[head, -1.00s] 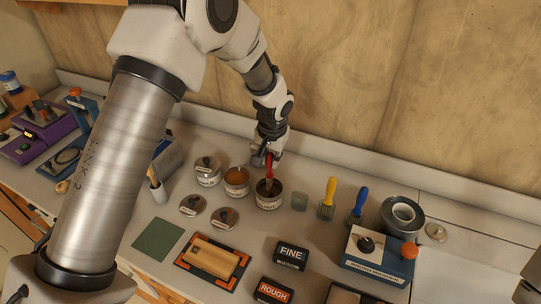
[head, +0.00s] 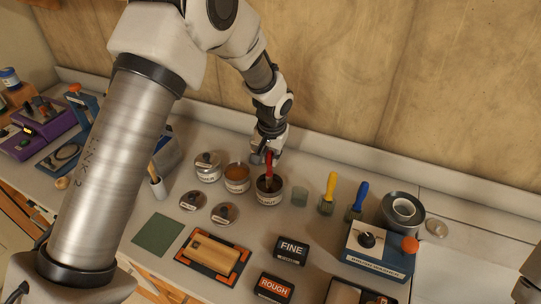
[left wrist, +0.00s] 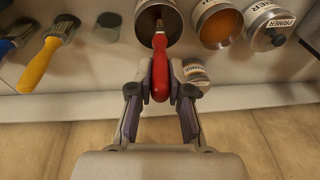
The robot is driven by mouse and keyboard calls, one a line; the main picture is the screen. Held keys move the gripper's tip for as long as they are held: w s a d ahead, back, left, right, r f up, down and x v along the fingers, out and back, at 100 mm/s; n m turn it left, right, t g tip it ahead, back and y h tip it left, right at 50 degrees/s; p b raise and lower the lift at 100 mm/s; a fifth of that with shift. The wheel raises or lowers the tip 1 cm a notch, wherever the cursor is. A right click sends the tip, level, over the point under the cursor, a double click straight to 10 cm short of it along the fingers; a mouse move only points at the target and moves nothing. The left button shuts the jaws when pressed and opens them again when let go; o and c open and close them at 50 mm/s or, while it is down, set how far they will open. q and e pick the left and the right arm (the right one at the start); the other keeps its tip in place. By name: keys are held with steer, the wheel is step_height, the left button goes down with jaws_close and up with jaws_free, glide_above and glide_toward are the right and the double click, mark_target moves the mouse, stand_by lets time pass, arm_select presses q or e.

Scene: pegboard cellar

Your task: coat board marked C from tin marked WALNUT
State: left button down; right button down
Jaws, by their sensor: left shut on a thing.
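My left gripper (head: 268,157) is shut on the handle of a red brush (head: 268,172). The brush stands nearly upright, its lower end inside an open tin of dark brown finish (head: 270,198); its bristles are hidden. The tin's label is too small to read surely. The left wrist view shows the red handle (left wrist: 160,82) between the fingers (left wrist: 159,72) and the tin (left wrist: 147,28) beyond. A pale wooden board (head: 211,256) lies on a black mat with orange corners (head: 186,258); I see no letter on it. My right gripper does not show.
An open amber tin (head: 236,187) and a closed primer tin (head: 207,176) stand left of the brown tin. Two lids (head: 224,213) lie in front. A small glass (head: 299,199), yellow brush (head: 329,188) and blue brush (head: 359,197) stand right. FINE (head: 291,251) and ROUGH (head: 274,288) blocks lie nearer.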

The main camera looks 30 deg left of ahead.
arm_select(q)
steer(key=shift+w+f, duration=0.15)
steer(key=shift+f, duration=0.3)
stand_by(0.6)
steer(key=p+v, duration=0.1)
steer(key=v, duration=0.1)
steer(key=p+v, duration=0.2)
steer(key=w+a+p+v, duration=0.1)
steer(key=p+v, duration=0.1)
steer(key=v, duration=0.1)
steer(key=shift+d+r, duration=0.1)
steer(key=shift+r, duration=0.1)
steer(key=shift+f, duration=0.1)
stand_by(0.4)
steer(key=shift+n, duration=0.3)
